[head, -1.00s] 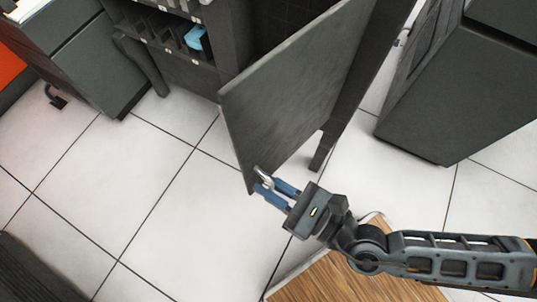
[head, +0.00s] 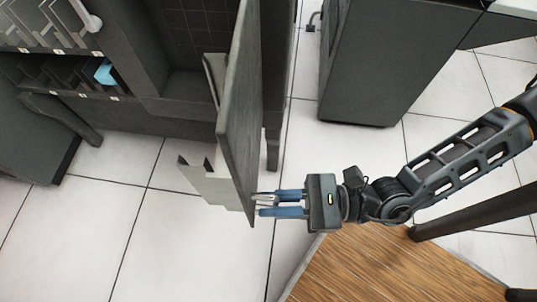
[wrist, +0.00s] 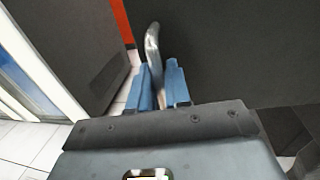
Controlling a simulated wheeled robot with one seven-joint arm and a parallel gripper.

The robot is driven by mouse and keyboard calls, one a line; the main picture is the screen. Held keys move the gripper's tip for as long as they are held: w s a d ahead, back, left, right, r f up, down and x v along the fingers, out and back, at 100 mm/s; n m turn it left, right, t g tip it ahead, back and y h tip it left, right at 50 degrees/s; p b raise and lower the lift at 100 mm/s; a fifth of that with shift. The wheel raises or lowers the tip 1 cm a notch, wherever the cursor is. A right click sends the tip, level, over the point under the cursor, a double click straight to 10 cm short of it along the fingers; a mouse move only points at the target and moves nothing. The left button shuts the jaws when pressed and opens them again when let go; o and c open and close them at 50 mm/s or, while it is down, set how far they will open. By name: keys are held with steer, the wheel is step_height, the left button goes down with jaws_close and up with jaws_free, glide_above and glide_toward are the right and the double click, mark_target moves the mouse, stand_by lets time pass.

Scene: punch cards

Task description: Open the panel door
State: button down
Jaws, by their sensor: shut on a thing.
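The panel door (head: 241,105) is a dark grey slab that stands swung out from the dark cabinet, seen nearly edge-on in the head view. In the wrist view the dark door surface (wrist: 235,50) fills the upper right. A metal handle (wrist: 152,50) shows between the blue fingers there. My gripper (head: 262,204) is at the door's lower near edge, its blue fingers shut on the handle. In the wrist view my gripper (wrist: 160,85) has one finger on each side of the handle. The handle is mostly hidden by the fingers in the head view.
The cabinet (head: 150,50) has shelves with dark slots and a blue item (head: 104,72) at left. A pale bent panel (head: 205,182) shows behind the door. A dark grey cabinet (head: 375,60) stands at right, a wooden surface (head: 370,265) below my arm. White floor lies open at lower left.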

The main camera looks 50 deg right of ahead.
steer(key=shift+s+d+f, duration=0.1)
steer(key=shift+s+d, duration=0.05)
steer(key=shift+d, duration=0.05)
steer(key=c, duration=1.3)
jaws_free()
steer(key=shift+o, duration=0.2)
steer(key=v, duration=0.8)
